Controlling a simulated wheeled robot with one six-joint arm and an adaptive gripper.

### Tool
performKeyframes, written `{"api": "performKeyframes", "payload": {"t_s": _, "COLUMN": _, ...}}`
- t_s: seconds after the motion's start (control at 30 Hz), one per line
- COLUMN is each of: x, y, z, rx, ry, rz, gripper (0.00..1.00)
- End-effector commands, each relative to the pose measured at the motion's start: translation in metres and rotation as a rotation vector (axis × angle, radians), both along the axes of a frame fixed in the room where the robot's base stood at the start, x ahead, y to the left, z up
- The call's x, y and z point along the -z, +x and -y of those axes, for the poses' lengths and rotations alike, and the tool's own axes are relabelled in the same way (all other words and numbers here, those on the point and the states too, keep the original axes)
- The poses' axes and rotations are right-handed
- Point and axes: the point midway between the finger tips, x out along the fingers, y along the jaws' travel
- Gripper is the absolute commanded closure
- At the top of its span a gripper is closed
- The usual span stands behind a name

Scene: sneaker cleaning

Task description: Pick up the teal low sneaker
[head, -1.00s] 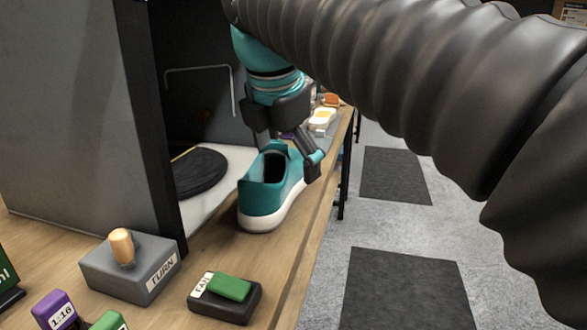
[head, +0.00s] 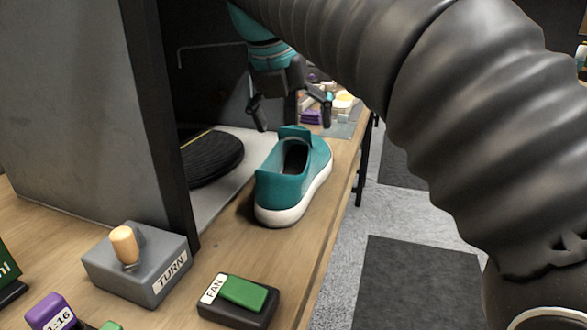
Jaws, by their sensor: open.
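The teal low sneaker (head: 285,190) stands upright on the wooden bench, with its white sole down and its dark opening facing up. It sits near the bench's right edge. My gripper (head: 292,115) is open and empty. It is above and behind the sneaker, with its fingers spread and pointing down. The fingers appear clear of the shoe. The far end of the sneaker is partly hidden by its raised tongue.
A grey booth (head: 75,110) with a black turntable (head: 208,158) stands to the left. A TURN knob box (head: 135,268) and a FAN switch (head: 238,300) are in front. Purple and pale items (head: 311,117) lie behind. Open floor lies right of the bench.

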Motion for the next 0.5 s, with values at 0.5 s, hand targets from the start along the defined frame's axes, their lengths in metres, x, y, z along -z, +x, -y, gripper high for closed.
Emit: {"api": "performKeyframes", "payload": {"t_s": 0.5, "x": 0.049, "y": 0.022, "z": 0.004, "rx": -0.003, "ry": -0.001, "rz": -0.002, "gripper": 0.0}}
